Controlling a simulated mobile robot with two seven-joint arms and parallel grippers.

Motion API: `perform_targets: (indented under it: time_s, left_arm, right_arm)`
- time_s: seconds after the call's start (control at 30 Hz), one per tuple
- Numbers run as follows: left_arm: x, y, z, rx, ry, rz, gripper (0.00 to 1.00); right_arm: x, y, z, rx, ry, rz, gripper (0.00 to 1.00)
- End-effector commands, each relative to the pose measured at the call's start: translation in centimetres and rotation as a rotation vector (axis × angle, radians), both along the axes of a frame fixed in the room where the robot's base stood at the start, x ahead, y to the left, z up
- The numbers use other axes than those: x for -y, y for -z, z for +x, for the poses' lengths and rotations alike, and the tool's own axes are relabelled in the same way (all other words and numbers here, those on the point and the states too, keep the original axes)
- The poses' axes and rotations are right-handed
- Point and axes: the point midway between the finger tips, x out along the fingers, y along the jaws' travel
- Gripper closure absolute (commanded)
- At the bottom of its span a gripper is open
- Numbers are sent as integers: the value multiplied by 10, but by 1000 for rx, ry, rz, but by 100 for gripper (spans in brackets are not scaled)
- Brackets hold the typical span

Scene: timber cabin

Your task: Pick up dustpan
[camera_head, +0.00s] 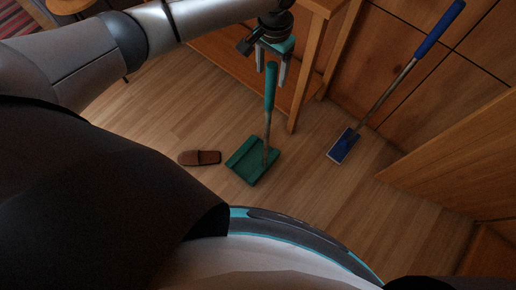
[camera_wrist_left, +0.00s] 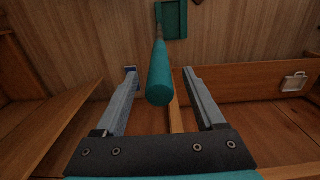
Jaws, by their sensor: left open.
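A green dustpan (camera_head: 253,162) with a long upright handle stands on the wooden floor in the head view. Its teal grip (camera_head: 270,84) rises to my left gripper (camera_head: 272,72), whose fingers are open on either side of the grip's top. In the left wrist view the grip (camera_wrist_left: 160,76) points toward the camera between the two open fingers (camera_wrist_left: 160,85), with a gap on each side. The pan (camera_wrist_left: 173,18) shows beyond it at the top. My right gripper is not in view.
A brown slipper (camera_head: 200,158) lies left of the pan. A blue long-handled brush (camera_head: 343,146) leans toward the wooden wall at right. A wooden table (camera_head: 296,100) stands close behind my left gripper. A wooden panel (camera_head: 450,150) is at right.

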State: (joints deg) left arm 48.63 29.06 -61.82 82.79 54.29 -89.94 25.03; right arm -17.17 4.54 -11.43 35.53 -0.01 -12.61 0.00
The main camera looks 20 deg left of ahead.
Motion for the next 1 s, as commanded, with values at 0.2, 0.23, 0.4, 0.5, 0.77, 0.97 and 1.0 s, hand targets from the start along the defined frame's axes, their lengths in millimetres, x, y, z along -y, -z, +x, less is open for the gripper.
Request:
perform_targets:
  time_s: [0.2,0.23,0.4,0.5,0.77,0.97,1.0]
  left_arm:
    - [0,-1,0,0,0,-1,46]
    - [0,-1,0,0,0,-1,50]
    - [0,-1,0,0,0,-1,69]
    - [0,-1,0,0,0,-1,80]
    - [0,-1,0,0,0,0,100]
    - [0,-1,0,1,0,0,100]
    - [0,-1,0,0,0,0,100]
  right_arm:
    - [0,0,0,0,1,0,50]
    - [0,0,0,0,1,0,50]
    - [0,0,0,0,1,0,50]
    - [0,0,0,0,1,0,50]
    - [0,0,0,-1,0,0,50]
    - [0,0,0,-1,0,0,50]
    - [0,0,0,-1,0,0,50]
